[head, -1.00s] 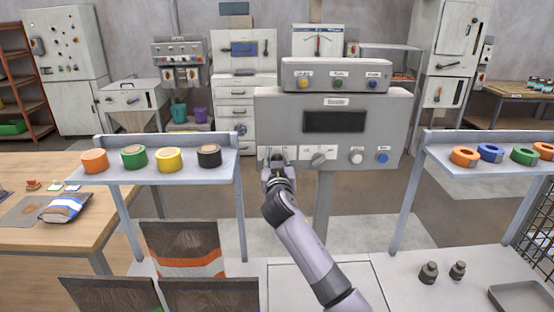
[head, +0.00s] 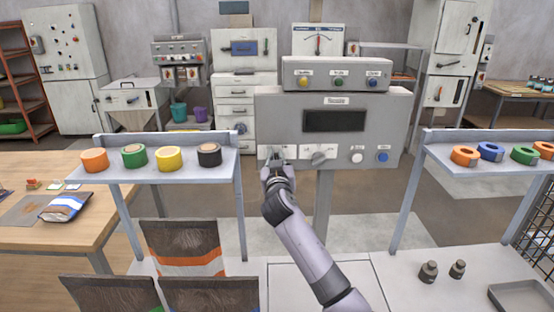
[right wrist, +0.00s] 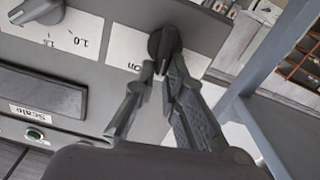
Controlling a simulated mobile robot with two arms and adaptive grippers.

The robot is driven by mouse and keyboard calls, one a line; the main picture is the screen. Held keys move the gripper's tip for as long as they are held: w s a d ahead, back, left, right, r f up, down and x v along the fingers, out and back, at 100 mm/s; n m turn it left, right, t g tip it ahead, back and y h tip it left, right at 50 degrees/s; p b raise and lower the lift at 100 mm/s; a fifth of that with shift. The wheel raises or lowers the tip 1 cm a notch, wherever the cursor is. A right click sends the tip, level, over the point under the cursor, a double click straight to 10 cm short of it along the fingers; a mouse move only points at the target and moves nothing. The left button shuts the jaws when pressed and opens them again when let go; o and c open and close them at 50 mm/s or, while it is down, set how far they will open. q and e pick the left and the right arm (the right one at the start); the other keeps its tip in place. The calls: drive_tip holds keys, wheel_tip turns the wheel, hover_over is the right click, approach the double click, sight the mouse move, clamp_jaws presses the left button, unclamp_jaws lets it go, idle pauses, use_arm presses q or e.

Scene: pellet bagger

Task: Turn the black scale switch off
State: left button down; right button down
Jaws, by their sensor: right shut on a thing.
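The black scale switch (right wrist: 164,42) is a small rotary knob on a white label plate in the right wrist view. The word "on" is readable beside it; the rest of the plate is partly hidden by the fingers. In the head view my right gripper (head: 277,162) is at the lower left of the grey control panel (head: 265,115) and hides most of the switch. In the right wrist view the fingers of my right gripper (right wrist: 163,72) are closed on the switch. My left gripper is not in view.
A grey dial (head: 322,158), a white button (head: 357,157) and a blue button (head: 383,157) sit right of the switch. A shelf with coloured tape rolls (head: 168,159) stands left, another shelf (head: 480,170) right. Bags (head: 185,246) stand below.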

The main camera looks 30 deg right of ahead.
drive_tip(key=n, duration=0.4)
drive_tip(key=shift+w+a+f+n, duration=0.2)
drive_tip(key=shift+w+a+n, duration=0.05)
drive_tip(key=shift+a+n, duration=0.15)
drive_tip(key=c, duration=1.7)
unclamp_jaws()
drive_tip(key=shift+o, duration=0.2)
drive_tip(key=v, duration=1.2)
drive_tip(key=shift+s+d, duration=0.1)
